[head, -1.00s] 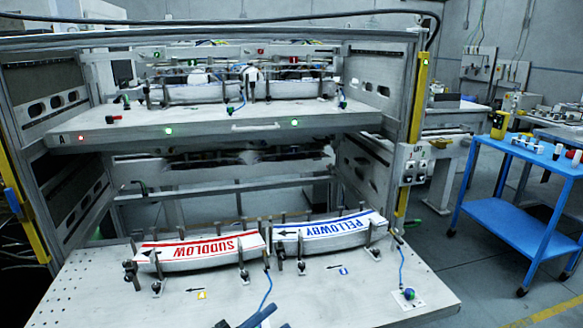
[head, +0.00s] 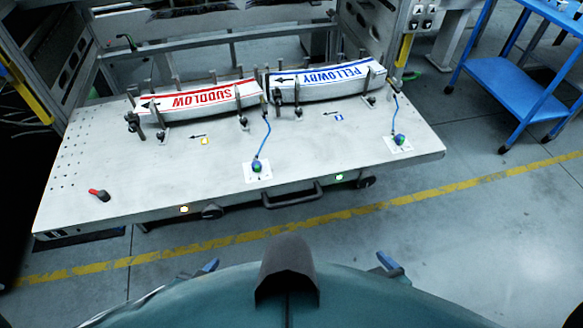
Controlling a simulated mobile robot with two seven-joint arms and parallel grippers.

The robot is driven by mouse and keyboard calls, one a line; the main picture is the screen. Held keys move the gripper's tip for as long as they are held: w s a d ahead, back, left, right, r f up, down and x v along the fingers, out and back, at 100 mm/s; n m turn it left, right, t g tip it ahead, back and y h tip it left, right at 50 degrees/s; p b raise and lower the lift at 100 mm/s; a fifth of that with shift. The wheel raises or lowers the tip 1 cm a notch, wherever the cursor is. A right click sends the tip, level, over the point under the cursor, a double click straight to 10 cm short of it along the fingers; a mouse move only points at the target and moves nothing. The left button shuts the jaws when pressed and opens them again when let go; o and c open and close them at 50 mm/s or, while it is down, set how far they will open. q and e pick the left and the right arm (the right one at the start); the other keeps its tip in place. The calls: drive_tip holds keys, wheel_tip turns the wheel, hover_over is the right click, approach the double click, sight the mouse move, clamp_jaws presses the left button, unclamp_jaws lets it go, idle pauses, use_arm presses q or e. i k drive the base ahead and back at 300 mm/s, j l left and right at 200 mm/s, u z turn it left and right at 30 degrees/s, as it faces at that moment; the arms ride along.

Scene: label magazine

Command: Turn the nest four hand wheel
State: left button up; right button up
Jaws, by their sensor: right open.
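Two dark round hand wheels sit under the front edge of the lower table, a left wheel (head: 212,212) and a right wheel (head: 366,182). No readable number shows on either one. The red-lettered SUDLOW label stack (head: 197,101) and the blue-lettered PELLOWBY label stack (head: 327,82) rest in the two nests. Only small blue-tipped parts of my grippers show low in the head view, in front of the table and apart from it. My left gripper (head: 207,267) is too hidden to judge. My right gripper (head: 388,263) is open, with nothing seen in it.
The lower table (head: 100,160) has a front handle (head: 292,196), an amber light (head: 184,209) and a green light (head: 339,177). A red-tipped knob (head: 98,195) stands at its left. Two blue-green knobs with cables stand on top. A blue cart (head: 510,75) is far right. Floor before the table is clear.

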sight(211, 213)
drive_tip(key=u, duration=0.75)
